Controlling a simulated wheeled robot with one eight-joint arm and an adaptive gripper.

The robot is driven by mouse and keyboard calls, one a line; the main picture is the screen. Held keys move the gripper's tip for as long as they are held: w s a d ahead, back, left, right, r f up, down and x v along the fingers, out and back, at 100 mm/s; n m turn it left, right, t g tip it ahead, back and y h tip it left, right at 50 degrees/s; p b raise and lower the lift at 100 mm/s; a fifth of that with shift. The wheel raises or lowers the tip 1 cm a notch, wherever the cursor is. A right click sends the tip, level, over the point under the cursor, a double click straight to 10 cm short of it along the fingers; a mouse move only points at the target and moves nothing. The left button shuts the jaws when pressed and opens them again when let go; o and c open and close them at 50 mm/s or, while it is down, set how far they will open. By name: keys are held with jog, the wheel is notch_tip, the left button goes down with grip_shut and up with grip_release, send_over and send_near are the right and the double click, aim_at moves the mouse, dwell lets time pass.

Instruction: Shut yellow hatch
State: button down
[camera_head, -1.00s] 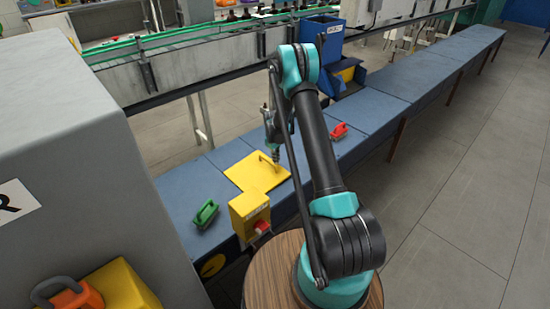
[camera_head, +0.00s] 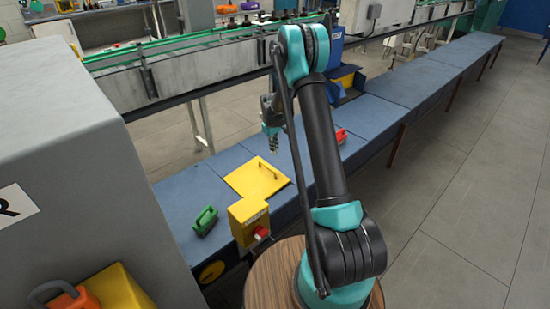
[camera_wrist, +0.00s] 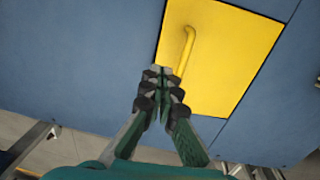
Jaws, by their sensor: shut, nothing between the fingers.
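The yellow hatch (camera_head: 250,182) is a square panel lying flat in the blue bench top, with no raised edge that I can see. A yellow bar handle (camera_head: 268,168) stands up from it; the handle also shows in the wrist view (camera_wrist: 187,48). My gripper (camera_head: 273,149) is above the bench near the hatch's far edge, apart from the handle. In the wrist view my gripper (camera_wrist: 160,74) has its fingertips together and empty, over the hatch's edge and to the left of the handle.
A yellow box with a red button (camera_head: 250,220) stands at the bench's near edge. A green-handled item (camera_head: 205,221) sits left of the hatch and a red one (camera_head: 341,136) right of it. A blue bin (camera_head: 335,50) is farther back. The bench (camera_head: 420,80) is clear toward the far right.

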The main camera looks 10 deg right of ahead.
notch_tip(320, 180, up, 2)
jog(key=shift+a+r, duration=0.1)
jog(key=c, duration=1.6)
grip_release()
jog(key=shift+g+y, duration=0.5)
jog(key=shift+y, duration=0.2)
jog(key=r, duration=0.3)
jog(key=a+r, duration=0.1)
jog(key=r, duration=0.2)
jog(key=shift+w+a, duration=0.1)
jog(key=shift+a, duration=0.05)
jog(key=shift+o, duration=0.2)
jog(key=f, duration=0.5)
jog(key=a+f, duration=0.1)
jog(key=f, duration=0.5)
jog(key=s+f, duration=0.1)
jog(key=f, duration=0.4)
jog(key=shift+a+f, duration=0.2)
jog(key=shift+a, duration=0.2)
grip_shut()
